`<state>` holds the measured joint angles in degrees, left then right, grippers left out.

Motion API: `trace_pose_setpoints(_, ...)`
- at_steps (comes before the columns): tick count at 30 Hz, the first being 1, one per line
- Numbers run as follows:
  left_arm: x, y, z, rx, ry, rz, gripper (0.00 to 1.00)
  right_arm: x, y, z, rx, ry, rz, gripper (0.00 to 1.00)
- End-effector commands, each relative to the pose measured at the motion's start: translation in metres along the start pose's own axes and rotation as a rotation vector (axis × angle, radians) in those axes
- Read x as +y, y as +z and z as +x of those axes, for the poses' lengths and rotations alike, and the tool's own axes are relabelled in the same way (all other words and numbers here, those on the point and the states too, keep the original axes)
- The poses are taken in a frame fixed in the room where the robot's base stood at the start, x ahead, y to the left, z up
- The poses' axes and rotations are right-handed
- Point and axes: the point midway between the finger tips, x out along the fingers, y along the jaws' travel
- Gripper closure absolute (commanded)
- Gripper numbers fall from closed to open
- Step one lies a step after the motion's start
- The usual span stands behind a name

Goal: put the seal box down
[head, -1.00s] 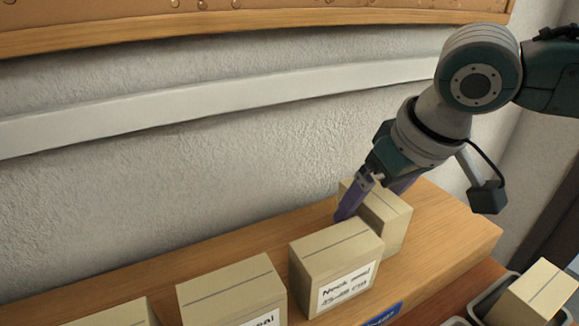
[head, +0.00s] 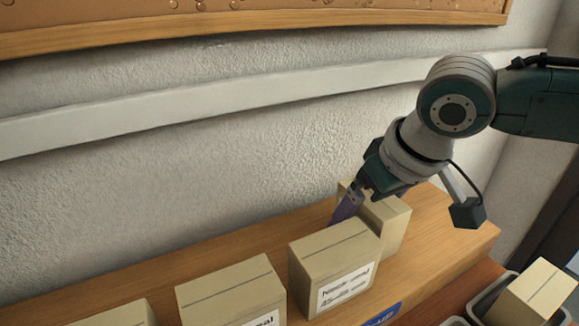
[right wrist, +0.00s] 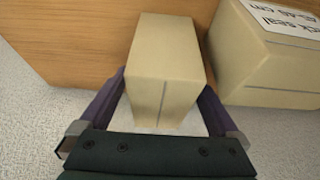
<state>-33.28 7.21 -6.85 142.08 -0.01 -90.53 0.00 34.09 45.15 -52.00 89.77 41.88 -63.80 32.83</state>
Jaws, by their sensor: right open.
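The seal box, a plain beige carton (head: 391,226), stands upright on the wooden shelf at the right, behind a labelled neck seal box. It also shows in the right wrist view (right wrist: 165,75). My right gripper (head: 370,203) is over it from behind and above, with its purple fingers open. In the right wrist view the fingers (right wrist: 160,100) lie on either side of the carton. Small gaps beside it are hard to judge. The carton's lower front is hidden in the head view. My left gripper is not in view.
The labelled neck seal box (head: 335,262) stands close in front, also at the upper right of the wrist view (right wrist: 275,60). More boxes (head: 232,290) stand along the shelf (head: 450,228) to the left. A textured wall (head: 200,180) rises behind. A grey bin (head: 485,305) holds another carton (head: 540,290).

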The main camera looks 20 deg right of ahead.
Motion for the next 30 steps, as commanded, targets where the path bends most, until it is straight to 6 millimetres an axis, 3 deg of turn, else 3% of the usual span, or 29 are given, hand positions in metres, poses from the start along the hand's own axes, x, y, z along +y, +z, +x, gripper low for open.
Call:
trace_pose_setpoints(6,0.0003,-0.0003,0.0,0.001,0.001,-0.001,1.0,-0.0001,0.0001,0.0002,0.0,0.0,0.0,0.05)
trace_pose_setpoints(30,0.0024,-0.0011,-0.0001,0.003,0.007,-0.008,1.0,-0.0001,0.0,0.0,0.0,0.0,0.0,0.95)
